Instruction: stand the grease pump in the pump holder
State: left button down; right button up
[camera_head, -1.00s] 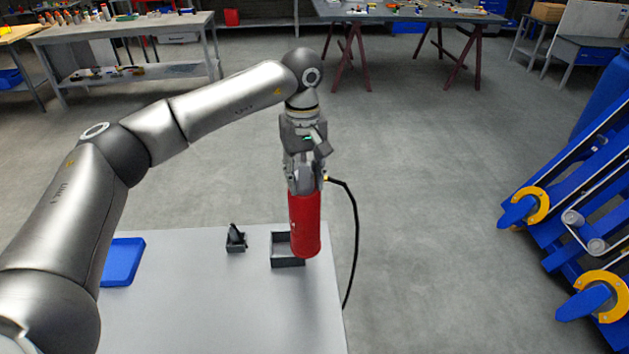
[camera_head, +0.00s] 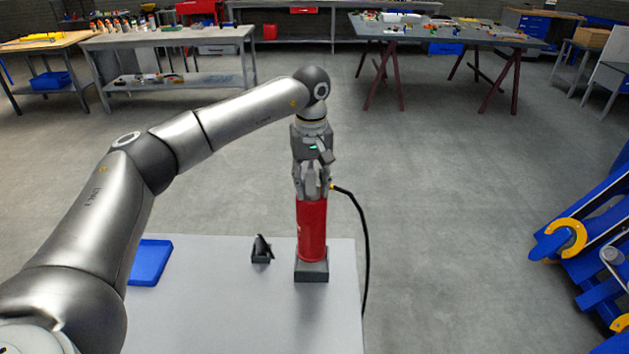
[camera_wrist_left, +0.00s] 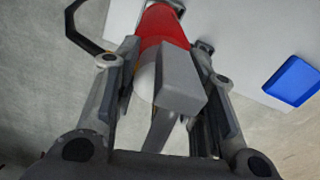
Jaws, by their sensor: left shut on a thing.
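The grease pump (camera_head: 312,232) is a red cylinder with a black hose (camera_head: 364,240) hanging from its upper right side. It is upright, and its lower end is in or directly over the dark square pump holder (camera_head: 311,272) on the light table; I cannot see how deep. My left gripper (camera_head: 312,190) comes down from above and is shut on the pump's top end. In the left wrist view the red pump (camera_wrist_left: 165,28) extends away between the two fingers (camera_wrist_left: 165,95). My right gripper is not in view.
A small black holder (camera_head: 261,250) stands on the table (camera_head: 220,310) left of the pump holder. A blue tray (camera_head: 150,262) lies further left, beside my arm. A blue machine with yellow rings (camera_head: 585,245) is at the right. The floor between is free.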

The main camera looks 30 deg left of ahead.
aim_at(312, 164)
pick_arm(q)
jog(key=shift+w+f+b, duration=0.1)
jog(key=shift+f+b, duration=1.7)
jog(key=shift+f, duration=1.65)
jog(key=shift+f+b, duration=0.35)
jog(key=c, duration=1.2)
grip_release()
jog(key=o, duration=0.4)
jog(key=shift+d+r, duration=0.1)
jog(key=shift+s+f, duration=0.2)
jog(key=shift+f, duration=0.1)
notch_tip(312, 164, up, 12)
jog(key=shift+r, duration=0.2)
